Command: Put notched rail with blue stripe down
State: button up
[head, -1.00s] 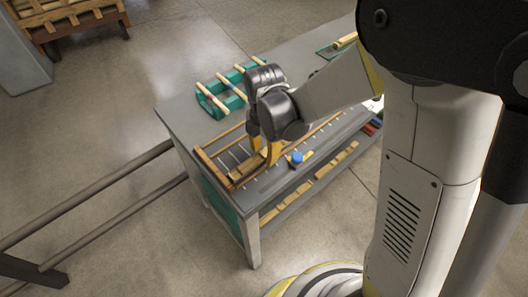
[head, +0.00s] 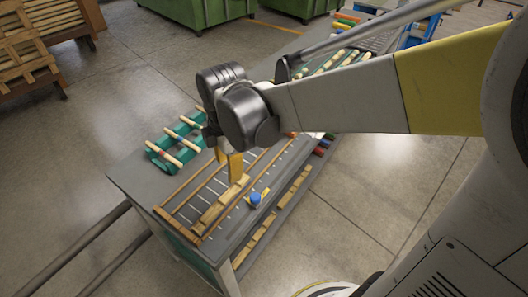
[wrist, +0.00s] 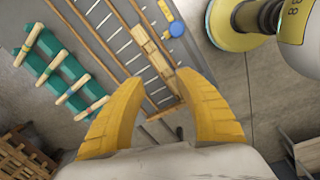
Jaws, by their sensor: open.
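A light wooden rail (head: 222,207) lies in a slatted wooden frame (head: 169,216) on the grey workbench. It also shows in the wrist view (wrist: 152,50), where its edge looks notched. I cannot make out a blue stripe on it. My gripper (head: 231,166) is open, with its yellow fingers above the frame near the rail's far end. In the wrist view my gripper (wrist: 160,82) has its fingers spread wide with nothing between them. The rail lies ahead of the fingertips, apart from them.
A teal rack (head: 160,157) with several turned, striped sticks stands beside the frame. A blue round knob (head: 255,198) sits at the frame's right side. More wooden pieces lie on the lower shelf (head: 262,245). Green bins (head: 205,12) stand on the floor behind.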

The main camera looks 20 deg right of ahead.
jog(key=s+d+r+m+t, duration=0.5)
jog(key=s+d+m, duration=0.4)
jog(key=m, duration=1.1)
jog(key=shift+s+d+r+t, duration=0.3)
jog(key=shift+d+r+t, duration=0.1)
jog(key=shift+d+r, duration=0.4)
jog(key=shift+f, duration=0.1)
